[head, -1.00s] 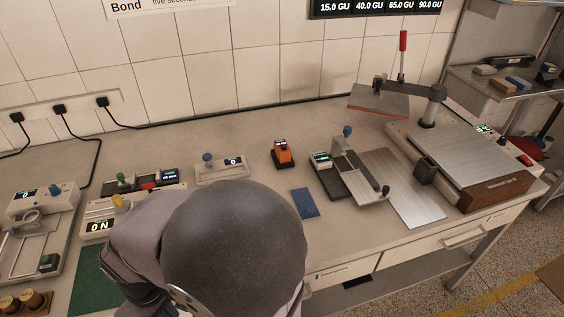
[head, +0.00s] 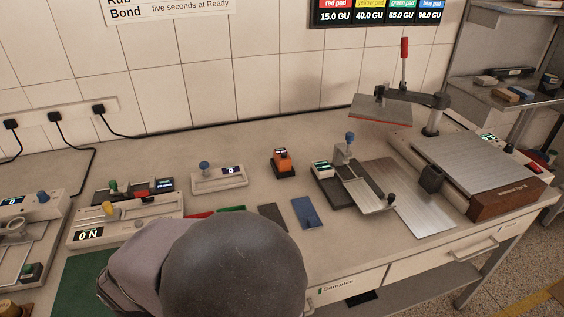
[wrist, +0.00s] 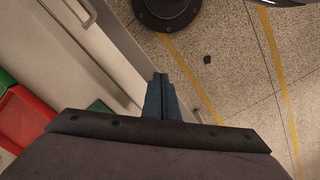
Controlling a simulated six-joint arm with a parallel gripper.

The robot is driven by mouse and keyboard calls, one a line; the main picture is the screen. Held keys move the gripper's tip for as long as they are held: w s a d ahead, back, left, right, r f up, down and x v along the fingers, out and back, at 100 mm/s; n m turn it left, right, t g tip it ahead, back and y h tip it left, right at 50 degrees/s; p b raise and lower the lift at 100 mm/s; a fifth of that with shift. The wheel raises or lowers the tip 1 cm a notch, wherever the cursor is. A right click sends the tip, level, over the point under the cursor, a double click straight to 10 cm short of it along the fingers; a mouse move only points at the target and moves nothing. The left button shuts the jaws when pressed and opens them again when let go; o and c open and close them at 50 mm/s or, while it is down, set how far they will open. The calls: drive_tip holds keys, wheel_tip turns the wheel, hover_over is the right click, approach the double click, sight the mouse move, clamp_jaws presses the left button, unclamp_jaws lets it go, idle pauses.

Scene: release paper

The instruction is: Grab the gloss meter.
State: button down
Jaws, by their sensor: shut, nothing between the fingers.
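A small orange device (head: 282,158) with a little lit display stands upright on a black base at the middle of the bench. It looks like the gloss meter. In the wrist view my gripper (wrist: 160,80) points down past the bench front toward the floor. Its blue-grey fingers are together, with nothing between them. It is far from the orange device, which is not in the wrist view. In the head view my dark, rounded arm link hides the gripper and part of the near bench.
A blue pad (head: 305,213) and a dark pad (head: 273,217) lie in front of the device. A metal fixture with a blue knob (head: 349,137) stands to its right, a white instrument (head: 219,180) to its left. A large press (head: 465,165) is at right.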

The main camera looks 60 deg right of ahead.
idle(0.4)
drive_tip(key=c, duration=1.1)
unclamp_jaws()
